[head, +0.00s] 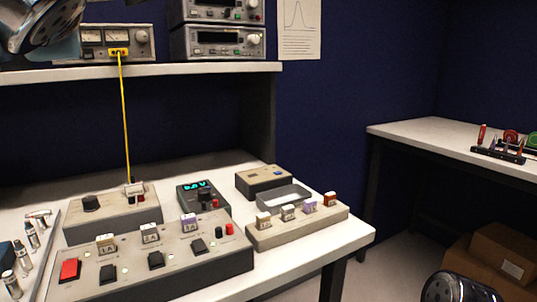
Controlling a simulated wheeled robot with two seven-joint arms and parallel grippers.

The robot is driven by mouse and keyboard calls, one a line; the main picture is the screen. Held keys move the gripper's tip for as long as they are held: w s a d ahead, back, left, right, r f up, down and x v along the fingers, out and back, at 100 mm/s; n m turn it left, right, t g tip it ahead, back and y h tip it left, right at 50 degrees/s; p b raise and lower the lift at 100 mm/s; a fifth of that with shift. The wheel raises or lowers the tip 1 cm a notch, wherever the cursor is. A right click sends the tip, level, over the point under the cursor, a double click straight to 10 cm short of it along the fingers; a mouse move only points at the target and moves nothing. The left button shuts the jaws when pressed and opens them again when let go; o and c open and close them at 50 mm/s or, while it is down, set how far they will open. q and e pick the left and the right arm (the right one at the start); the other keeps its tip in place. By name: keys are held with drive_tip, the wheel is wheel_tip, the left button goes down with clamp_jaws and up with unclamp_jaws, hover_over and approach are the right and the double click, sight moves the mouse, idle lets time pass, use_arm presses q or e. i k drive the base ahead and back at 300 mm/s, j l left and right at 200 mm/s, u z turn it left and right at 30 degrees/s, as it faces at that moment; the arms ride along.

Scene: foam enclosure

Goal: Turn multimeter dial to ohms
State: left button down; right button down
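The multimeter (203,198) is a small dark box lying on the white bench. Its lit cyan display (195,187) seems to read about 0.0 V. A dark dial (207,195) sits below the display, with a small red spot near it; its pointer setting is too small to read. A part of my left arm shows at the top left corner, well away from the multimeter. A rounded part of my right arm shows at the bottom right, beyond the bench. The fingertips of both grippers are out of view. Nothing touches the multimeter.
A sloped panel (240,262) with switches and labelled modules stands before the multimeter. A knobbed box (85,222) with a yellow cable (125,120) is at its left. A shelf (200,69) overhangs behind.

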sight(203, 194)
drive_tip(key=k+l, duration=1.05)
drive_tip(key=k, duration=0.1)
